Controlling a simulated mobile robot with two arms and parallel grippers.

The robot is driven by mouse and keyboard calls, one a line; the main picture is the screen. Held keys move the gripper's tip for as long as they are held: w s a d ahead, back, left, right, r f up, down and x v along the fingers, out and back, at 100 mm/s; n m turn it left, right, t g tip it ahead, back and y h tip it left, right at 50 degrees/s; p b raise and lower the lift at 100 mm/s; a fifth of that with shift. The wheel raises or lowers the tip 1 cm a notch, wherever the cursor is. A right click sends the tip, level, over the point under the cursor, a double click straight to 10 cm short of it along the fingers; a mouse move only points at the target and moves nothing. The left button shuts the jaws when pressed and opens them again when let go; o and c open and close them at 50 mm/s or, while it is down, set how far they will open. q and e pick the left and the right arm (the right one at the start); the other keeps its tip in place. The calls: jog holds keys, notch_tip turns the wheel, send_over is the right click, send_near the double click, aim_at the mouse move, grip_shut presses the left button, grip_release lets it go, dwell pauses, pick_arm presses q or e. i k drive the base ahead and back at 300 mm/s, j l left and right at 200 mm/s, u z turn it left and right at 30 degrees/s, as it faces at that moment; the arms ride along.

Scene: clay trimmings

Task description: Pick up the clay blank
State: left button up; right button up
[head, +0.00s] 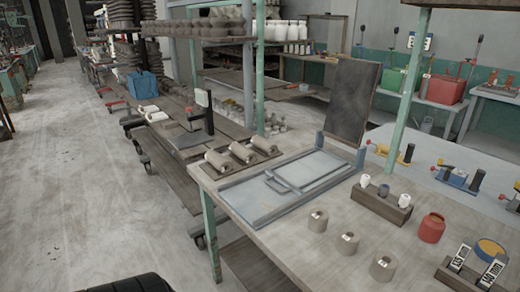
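Several clay pieces could be the clay blank; I cannot tell which one is meant. Three short grey-brown cylinders stand apart on the near table: the left one (318,221), the middle one (347,243) and the right one (383,267). Each shows a small light and dark mark on top. Three grey-brown rolls lie on their sides in a dark holder at the table's far left: the left roll (217,161), the middle roll (243,152) and the right roll (265,144). Neither of my grippers is in view.
A grey framed panel with a handle (240,203) lies beside the cylinders. A dark upright board (352,100) stands behind it. A wooden block (380,205) with small cups, a red jar (431,228) and a gauge stand (462,283) are at right. Floor (80,200) at left is clear.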

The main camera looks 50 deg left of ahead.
aim_at(222, 165)
jog(key=i+j+u, duration=0.15)
jog(key=u, duration=0.3)
jog(key=i+u, duration=0.2)
jog(key=u, duration=0.25)
jog(key=i+u, duration=0.2)
jog(key=u, duration=0.9)
